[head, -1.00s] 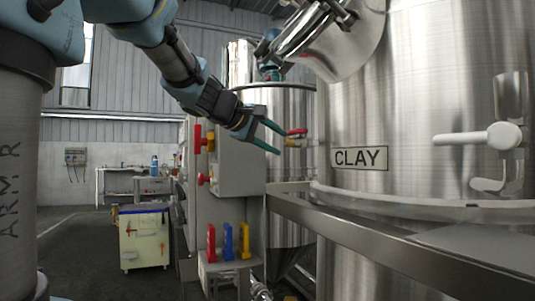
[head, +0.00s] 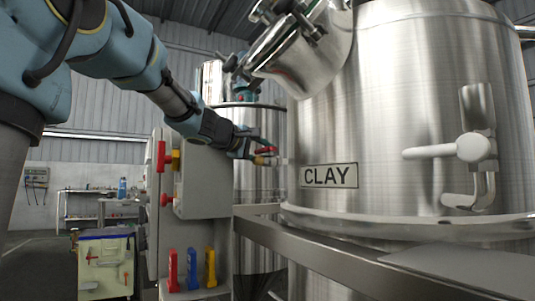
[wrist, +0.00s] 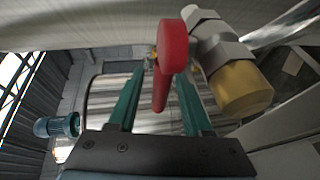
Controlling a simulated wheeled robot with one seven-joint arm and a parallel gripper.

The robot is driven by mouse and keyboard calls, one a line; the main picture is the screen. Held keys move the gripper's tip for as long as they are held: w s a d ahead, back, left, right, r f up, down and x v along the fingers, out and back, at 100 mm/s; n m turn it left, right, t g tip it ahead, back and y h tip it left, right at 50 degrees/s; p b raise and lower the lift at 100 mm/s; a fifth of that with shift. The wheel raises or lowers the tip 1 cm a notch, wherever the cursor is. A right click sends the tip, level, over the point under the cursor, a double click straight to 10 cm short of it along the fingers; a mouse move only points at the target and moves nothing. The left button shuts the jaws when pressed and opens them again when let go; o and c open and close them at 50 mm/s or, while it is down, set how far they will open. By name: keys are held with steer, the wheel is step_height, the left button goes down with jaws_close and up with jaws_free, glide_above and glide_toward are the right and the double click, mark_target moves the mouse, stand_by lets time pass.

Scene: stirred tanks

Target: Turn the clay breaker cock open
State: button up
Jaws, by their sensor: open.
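The cock on the tank labelled CLAY (head: 330,176) is a small valve with a red lever (head: 268,150) and a brass outlet (head: 261,160), at the tank's left side. In the wrist view the red lever (wrist: 172,48) stands between my teal fingers, with the grey hex body (wrist: 212,42) and the brass outlet (wrist: 240,88) just right of them. My gripper (head: 250,150) is open around the lever; the fingers look apart from it, but contact is hard to tell. The lever's far end is partly hidden in the head view.
A large pale lever valve (head: 472,147) sits on the tank's right. A metal rail (head: 300,245) runs in front of the tank. A grey cabinet (head: 205,185) with red and yellow handles stands left, with red, blue and yellow handles (head: 191,268) below. A second tank (head: 258,190) stands behind.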

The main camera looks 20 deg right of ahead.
steer(key=shift+w+d+f, duration=0.1)
steer(key=shift+w+d, duration=0.15)
steer(key=shift+d, duration=0.25)
jaws_close()
stand_by(1.2)
